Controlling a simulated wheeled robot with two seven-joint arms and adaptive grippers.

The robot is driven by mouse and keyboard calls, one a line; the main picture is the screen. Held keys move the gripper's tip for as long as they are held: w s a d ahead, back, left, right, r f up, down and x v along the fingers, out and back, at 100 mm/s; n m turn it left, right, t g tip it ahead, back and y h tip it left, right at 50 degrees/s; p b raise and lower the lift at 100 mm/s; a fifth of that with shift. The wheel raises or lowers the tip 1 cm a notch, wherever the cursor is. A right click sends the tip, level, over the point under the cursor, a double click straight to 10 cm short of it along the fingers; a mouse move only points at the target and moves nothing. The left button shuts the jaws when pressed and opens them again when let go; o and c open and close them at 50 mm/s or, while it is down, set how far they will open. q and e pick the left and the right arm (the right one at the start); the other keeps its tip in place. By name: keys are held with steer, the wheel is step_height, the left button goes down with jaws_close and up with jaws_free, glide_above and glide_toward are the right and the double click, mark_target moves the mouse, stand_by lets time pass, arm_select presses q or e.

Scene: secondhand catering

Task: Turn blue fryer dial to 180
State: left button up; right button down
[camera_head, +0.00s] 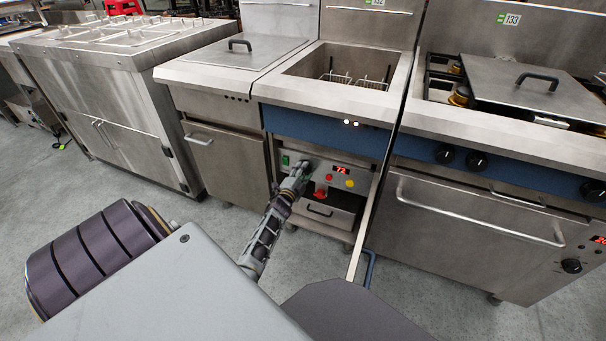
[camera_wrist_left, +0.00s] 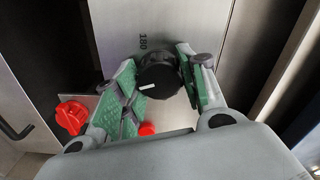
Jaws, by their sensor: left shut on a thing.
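The blue fryer (camera_head: 325,131) stands in the middle of the head view, with a blue strip above its control panel. Its panel display (camera_head: 341,170) is lit red and seems to read 72. My left gripper (camera_head: 300,173) is at the panel's left part and hides the dial there. In the left wrist view the black dial (camera_wrist_left: 161,74) sits between the green-padded fingers of my left gripper (camera_wrist_left: 158,68), shut on it. The dial's white mark points left in that view, while the printed 180 label (camera_wrist_left: 143,41) is above the dial. My right gripper is out of view.
A red knob (camera_wrist_left: 72,116) is left of my fingers. The fryer door (camera_head: 365,215) stands open on the right. A range (camera_head: 475,230) is right of it, a closed cabinet (camera_head: 228,160) left.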

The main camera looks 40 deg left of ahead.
arm_select(q)
steer(key=m+b, duration=0.7)
steer(key=m, duration=0.8)
steer(key=shift+f+m+b, duration=0.1)
steer(key=shift+m+b, duration=0.2)
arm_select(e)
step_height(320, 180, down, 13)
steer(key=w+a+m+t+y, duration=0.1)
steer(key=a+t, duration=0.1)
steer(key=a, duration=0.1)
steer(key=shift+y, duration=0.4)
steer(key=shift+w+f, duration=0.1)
arm_select(q)
steer(key=o, duration=1)
steer(key=shift+o, duration=0.2)
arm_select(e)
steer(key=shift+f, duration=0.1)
arm_select(q)
steer(key=shift+s+d, duration=0.1)
steer(key=shift+s, duration=0.1)
